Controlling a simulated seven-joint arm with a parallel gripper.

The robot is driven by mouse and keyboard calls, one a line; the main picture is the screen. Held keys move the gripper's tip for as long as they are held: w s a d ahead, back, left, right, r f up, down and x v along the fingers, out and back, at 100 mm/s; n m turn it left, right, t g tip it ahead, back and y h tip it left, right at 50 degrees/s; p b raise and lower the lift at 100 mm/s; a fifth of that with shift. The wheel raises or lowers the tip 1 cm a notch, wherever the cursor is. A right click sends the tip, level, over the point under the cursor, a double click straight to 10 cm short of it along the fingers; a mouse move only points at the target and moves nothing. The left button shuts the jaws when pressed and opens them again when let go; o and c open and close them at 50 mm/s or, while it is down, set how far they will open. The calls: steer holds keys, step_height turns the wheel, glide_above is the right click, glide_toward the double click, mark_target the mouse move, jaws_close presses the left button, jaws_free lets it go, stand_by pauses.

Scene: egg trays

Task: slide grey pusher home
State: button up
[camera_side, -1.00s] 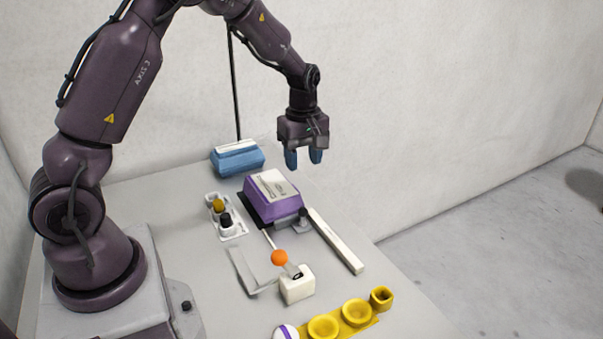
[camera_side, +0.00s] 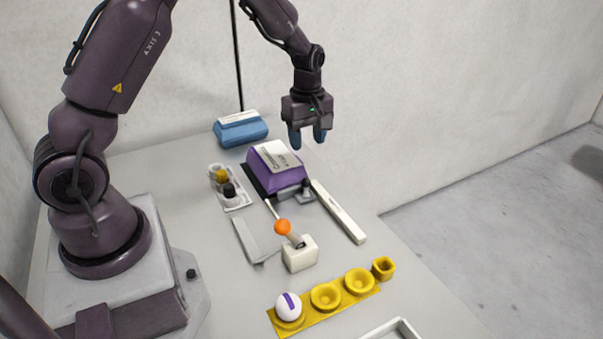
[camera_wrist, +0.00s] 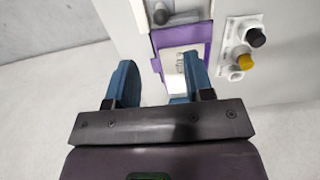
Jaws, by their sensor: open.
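My gripper (camera_side: 307,138) is open and empty, with its two blue fingers pointing down above and behind the purple box (camera_side: 264,172). In the wrist view the fingers of my gripper (camera_wrist: 160,72) are apart, and the right one covers part of the purple box (camera_wrist: 203,35). A small grey piece with a dark knob, which looks like the grey pusher (camera_side: 305,188), sits at the box's near right end. The grey pusher's knob also shows at the top of the wrist view (camera_wrist: 160,15). My fingers are clear of it.
A white bar (camera_side: 339,212) lies right of the box. A white holder (camera_side: 231,203) with yellow and black knobs stands left. An orange-ball lever stands on a white block (camera_side: 299,255). A yellow egg tray (camera_side: 308,313) holds one white egg. A blue box (camera_side: 240,131) is behind.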

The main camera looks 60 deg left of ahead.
mark_target(306, 179)
step_height(306, 179, down, 12)
steer(key=shift+r, duration=0.1)
stand_by(0.5)
steer(key=shift+f, duration=0.3)
steer(key=c, duration=0.8)
steer(key=shift+o, duration=0.2)
steer(key=shift+d, duration=7.75)
steer(key=o, duration=0.8)
steer(key=shift+c, duration=0.2)
step_height(306, 179, up, 6)
